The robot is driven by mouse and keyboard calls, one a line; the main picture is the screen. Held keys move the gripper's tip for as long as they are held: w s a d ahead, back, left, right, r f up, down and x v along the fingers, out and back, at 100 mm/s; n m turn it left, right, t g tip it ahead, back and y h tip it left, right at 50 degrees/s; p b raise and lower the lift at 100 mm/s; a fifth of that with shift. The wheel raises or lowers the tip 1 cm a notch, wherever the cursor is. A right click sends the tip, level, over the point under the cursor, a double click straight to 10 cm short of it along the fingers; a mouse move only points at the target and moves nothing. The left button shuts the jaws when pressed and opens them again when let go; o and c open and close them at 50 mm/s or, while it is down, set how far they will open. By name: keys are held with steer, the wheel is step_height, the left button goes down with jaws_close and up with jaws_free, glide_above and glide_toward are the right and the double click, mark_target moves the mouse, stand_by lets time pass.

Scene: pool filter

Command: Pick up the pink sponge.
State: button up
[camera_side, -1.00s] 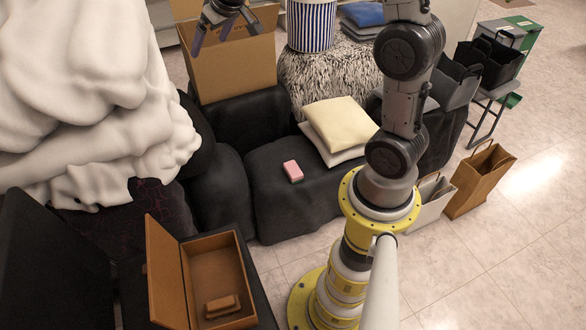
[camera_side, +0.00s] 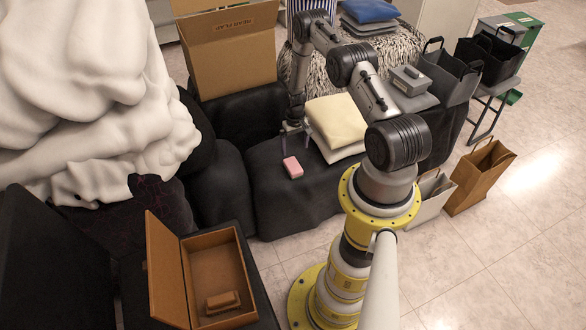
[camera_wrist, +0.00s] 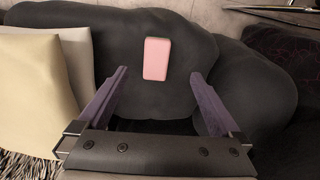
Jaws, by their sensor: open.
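The pink sponge (camera_side: 292,167) lies on the black cushioned seat (camera_side: 290,205), in front of the pillows. In the wrist view the sponge (camera_wrist: 157,59) lies a little beyond the fingertips, between their lines and near the middle. My gripper (camera_side: 297,146) is just behind the sponge in the side view, pointing down. In the wrist view my gripper (camera_wrist: 157,82) shows two purple fingers spread wide, with nothing between them. The exact height of the fingertips over the seat is hard to tell.
A cream pillow (camera_side: 337,122) on a white one lies right of the sponge. A cardboard box (camera_side: 229,55) stands behind to the left, and a big white draped heap (camera_side: 85,95) fills the left. An open brown case (camera_side: 217,270) is at the front. The seat around the sponge is clear.

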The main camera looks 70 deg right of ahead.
mark_target(297, 170)
steer(key=f, duration=1.4)
steer(key=shift+s+f, duration=0.1)
steer(key=shift+s, duration=0.3)
steer(key=shift+c, duration=0.2)
steer(key=c, duration=1.3)
